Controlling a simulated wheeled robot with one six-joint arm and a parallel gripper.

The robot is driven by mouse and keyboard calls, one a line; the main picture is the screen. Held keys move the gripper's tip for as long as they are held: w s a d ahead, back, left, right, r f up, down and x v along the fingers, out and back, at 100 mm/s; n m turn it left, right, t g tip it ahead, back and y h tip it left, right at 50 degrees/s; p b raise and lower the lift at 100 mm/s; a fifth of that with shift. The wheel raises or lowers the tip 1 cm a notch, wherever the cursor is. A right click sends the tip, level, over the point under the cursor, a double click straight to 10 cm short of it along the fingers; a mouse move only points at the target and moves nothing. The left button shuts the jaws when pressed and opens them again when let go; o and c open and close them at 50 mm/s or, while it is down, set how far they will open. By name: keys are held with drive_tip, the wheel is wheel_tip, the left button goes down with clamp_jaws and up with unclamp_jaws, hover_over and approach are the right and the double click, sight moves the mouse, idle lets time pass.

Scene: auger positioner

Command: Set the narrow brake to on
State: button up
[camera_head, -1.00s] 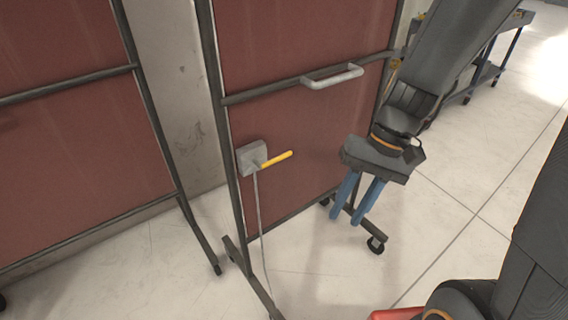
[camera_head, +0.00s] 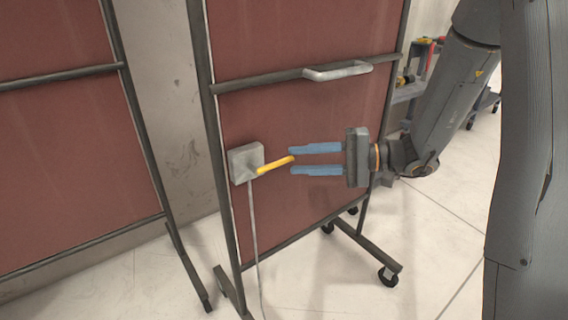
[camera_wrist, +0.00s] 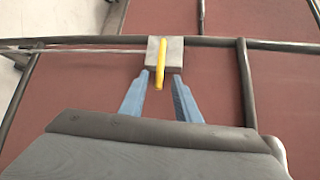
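The lever points out to the right and slightly up in the head view. My gripper (camera_head: 291,161) is open, its blue fingers pointing left at the lever. The lever's tip lies at or just short of the gap between the fingertips. In the wrist view the yellow lever (camera_wrist: 160,65) stands between the two blue fingers (camera_wrist: 154,82), with the grey box (camera_wrist: 176,52) behind it. I cannot see contact.
A grey handle (camera_head: 338,71) sits on the panel's crossbar above my gripper. A thin cable (camera_head: 254,230) hangs from the box. A wider red panel (camera_head: 60,150) stands at left. A cart with tools (camera_head: 410,90) is at back right.

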sight(288, 161)
drive_tip(key=x, duration=0.4)
drive_tip(key=shift+a+f, duration=0.1)
drive_tip(key=shift+a, duration=0.3)
clamp_jaws()
